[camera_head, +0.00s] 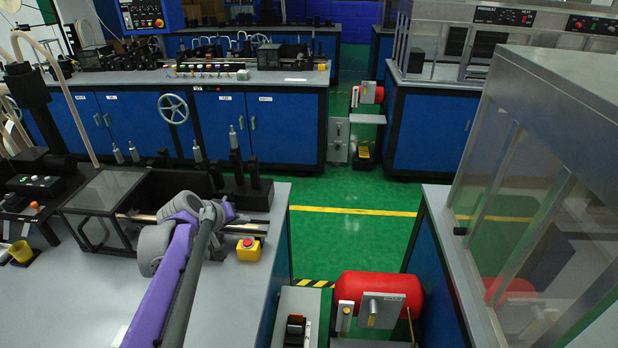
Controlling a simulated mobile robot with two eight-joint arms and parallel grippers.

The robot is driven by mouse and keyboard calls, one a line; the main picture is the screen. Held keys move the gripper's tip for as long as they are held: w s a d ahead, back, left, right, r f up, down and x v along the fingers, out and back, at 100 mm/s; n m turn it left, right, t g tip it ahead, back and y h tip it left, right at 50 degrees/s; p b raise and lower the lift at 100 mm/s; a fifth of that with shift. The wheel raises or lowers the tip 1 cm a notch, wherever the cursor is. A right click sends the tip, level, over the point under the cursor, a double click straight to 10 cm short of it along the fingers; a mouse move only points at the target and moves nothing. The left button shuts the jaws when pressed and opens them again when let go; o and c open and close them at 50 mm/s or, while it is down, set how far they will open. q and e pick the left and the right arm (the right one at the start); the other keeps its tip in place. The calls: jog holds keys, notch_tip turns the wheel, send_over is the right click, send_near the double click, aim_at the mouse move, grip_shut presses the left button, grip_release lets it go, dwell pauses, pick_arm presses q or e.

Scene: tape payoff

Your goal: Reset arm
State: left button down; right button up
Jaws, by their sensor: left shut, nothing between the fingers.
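My left arm, purple and grey, reaches up from the bottom edge over the near grey bench (75,290). My left gripper (228,211) is at its far end, small and partly covered by the arm's own joints. It is shut and holds nothing. It is above the bench, close to the metal rods and dark fixture (245,192) and left of and behind a yellow box with a red button (248,249). I cannot tell whether it touches the fixture. My right gripper is not in view.
A glass-sided metal enclosure (545,190) stands on the right bench. A red cylinder (385,293) sits low between the benches. A blue-doored bench (245,125) with a handwheel (173,108) stands behind. The green floor (345,235) with a yellow line is clear in the aisle.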

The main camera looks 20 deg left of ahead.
pick_arm(q)
jog(key=s+d+f+m+g+p, duration=0.1)
jog(key=s+d+m, duration=0.1)
jog(key=s+d, duration=0.5)
jog(key=s+d+f+m+g+p, duration=0.1)
jog(key=s+d+f+m, duration=0.2)
jog(key=d, duration=0.7)
jog(key=s+d+f+m+g, duration=0.1)
jog(key=s+d+f+m, duration=0.1)
jog(key=s, duration=0.4)
jog(key=s+d+f+m+p, duration=0.1)
jog(key=s+d, duration=0.2)
jog(key=s, duration=0.3)
jog(key=shift+s+d+f+m+g, duration=0.35)
jog(key=shift+m+g, duration=0.05)
